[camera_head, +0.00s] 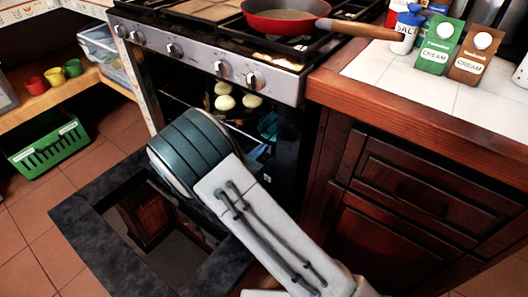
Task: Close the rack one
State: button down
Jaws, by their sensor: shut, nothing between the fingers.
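The oven (205,62) stands at the centre under the stove top. Its door (80,215) is folded down, a dark frame with a see-through window. Inside the dark oven, a rack (238,120) carries three pale yellow round pieces (225,103). The rack is mostly in shadow and partly hidden by my arm, so I cannot tell how far it is pulled out. My white and teal arm reaches from the bottom right over the open door to the oven mouth. My gripper is hidden behind the arm's teal end, and its fingers do not show.
A red pan (284,16) sits on the stove, its wooden handle over the right counter. Cream cartons (440,45) stand on that counter. Dark wood cabinets (420,205) flank the oven on the right. A green basket (48,145) is at the left, with tiled floor (35,225) before it.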

jog(key=shift+w+d+r, duration=0.1)
jog(key=shift+w+d, duration=0.2)
jog(key=shift+w, duration=0.3)
